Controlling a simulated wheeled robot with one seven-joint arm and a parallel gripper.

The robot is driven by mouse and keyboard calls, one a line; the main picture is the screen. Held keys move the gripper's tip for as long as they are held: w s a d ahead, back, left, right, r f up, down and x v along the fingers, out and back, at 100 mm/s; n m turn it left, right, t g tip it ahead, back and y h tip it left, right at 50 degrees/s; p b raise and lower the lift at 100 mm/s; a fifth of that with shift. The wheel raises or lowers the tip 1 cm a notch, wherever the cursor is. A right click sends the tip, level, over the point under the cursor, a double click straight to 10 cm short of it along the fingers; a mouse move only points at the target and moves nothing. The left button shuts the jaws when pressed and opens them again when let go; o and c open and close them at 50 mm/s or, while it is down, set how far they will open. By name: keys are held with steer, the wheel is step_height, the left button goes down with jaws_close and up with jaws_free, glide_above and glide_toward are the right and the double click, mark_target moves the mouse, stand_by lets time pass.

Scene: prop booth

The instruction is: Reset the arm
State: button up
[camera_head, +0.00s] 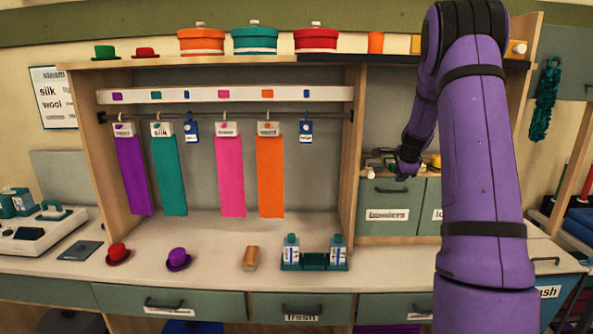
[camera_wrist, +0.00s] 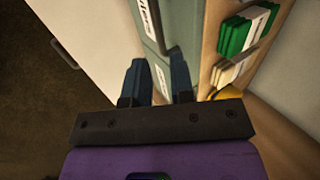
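My arm is purple and fills the right side of the head view, bent down from the top. My gripper (camera_head: 407,172) is at the right-hand shelf, in front of the small things above the "bowlers" drawer (camera_head: 390,205). In the wrist view two dark fingers (camera_wrist: 157,75) stand apart, with nothing held between them. Behind them is the green drawer front (camera_wrist: 178,25) with white labels. Whether the fingertips touch anything is hard to tell.
Purple, teal, pink and orange cloths (camera_head: 270,175) hang from a rail. On the counter are a red hat (camera_head: 118,254), a purple hat (camera_head: 178,259), a brown block (camera_head: 250,258) and a teal bottle caddy (camera_head: 313,262). Hat boxes (camera_head: 254,40) line the top shelf.

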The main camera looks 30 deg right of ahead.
steer(key=s+a+r+n+y, duration=0.1)
steer(key=a+r+n, duration=0.2)
steer(key=a+r, duration=0.35)
steer(key=s+a+r+n, duration=0.1)
steer(key=a+r+n, duration=0.15)
steer(key=a, duration=0.65)
steer(key=s+a+r+n+y, duration=0.1)
steer(key=s+a+r+n, duration=0.35)
steer(key=a, duration=0.45)
steer(key=s+a+r+n+y, duration=0.1)
steer(key=s+a+r+n, duration=0.25)
steer(key=s+a, duration=0.4)
steer(key=s+a+f+n, duration=0.2)
steer(key=s+a+n, duration=0.8)
steer(key=s, duration=0.8)
steer(key=a, duration=0.3)
steer(key=shift+s+a+f, duration=0.15)
steer(key=shift+s+a, duration=0.05)
steer(key=shift+s, duration=0.15)
